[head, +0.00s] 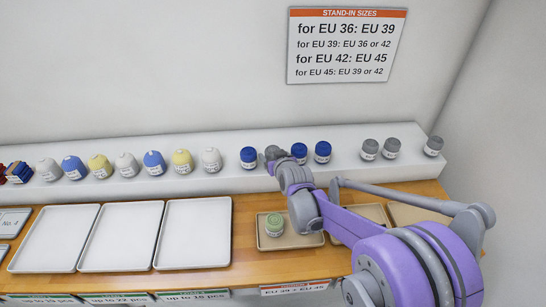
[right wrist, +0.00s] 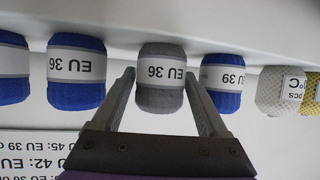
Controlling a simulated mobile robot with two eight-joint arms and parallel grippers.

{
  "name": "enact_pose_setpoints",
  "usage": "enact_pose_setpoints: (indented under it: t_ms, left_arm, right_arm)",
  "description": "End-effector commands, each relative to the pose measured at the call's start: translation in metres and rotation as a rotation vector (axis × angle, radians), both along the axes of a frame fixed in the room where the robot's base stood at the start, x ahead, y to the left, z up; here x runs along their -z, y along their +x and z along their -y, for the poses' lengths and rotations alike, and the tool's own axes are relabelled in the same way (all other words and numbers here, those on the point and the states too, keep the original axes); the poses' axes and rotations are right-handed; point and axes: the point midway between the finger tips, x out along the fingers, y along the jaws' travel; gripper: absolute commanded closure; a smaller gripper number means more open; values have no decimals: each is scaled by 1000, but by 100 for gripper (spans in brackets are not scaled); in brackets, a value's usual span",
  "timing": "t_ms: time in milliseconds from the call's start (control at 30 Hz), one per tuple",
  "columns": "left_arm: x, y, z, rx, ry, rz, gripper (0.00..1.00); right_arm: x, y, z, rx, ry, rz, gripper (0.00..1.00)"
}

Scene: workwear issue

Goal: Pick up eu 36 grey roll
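The EU 36 grey roll (right wrist: 160,98) is in the middle of the right wrist view, upside down there, with a white label reading EU 36. In the head view the grey roll (head: 271,151) stands on the white shelf, mostly hidden behind my right gripper (head: 279,161). In the right wrist view my right gripper (right wrist: 160,82) is open, with one finger on each side of the grey roll. I cannot tell whether the fingers touch it. My left gripper is not in view.
A blue EU 36 roll (right wrist: 76,75) and a blue EU 39 roll (right wrist: 223,82) flank the grey roll closely. More grey rolls (head: 369,149) stand further right on the shelf (head: 225,185). A green roll (head: 274,225) sits in a tan tray (head: 305,240) below. White trays (head: 195,235) lie left.

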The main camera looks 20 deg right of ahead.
Motion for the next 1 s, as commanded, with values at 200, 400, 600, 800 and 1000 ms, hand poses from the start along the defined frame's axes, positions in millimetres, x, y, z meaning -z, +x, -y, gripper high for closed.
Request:
enact_pose_setpoints:
  t_ms: [200,400,600,800,1000]
  left_arm:
    - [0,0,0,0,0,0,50]
    - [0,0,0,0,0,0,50]
    - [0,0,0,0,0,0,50]
    - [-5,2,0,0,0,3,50]
    - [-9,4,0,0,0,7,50]
  right_arm:
    - [0,0,0,0,0,0,65]
    - [0,0,0,0,0,0,90]
    - [-3,0,0,0,0,0,90]
    - [-32,0,0,0,0,1,90]
    - [-73,0,0,0,0,0,90]
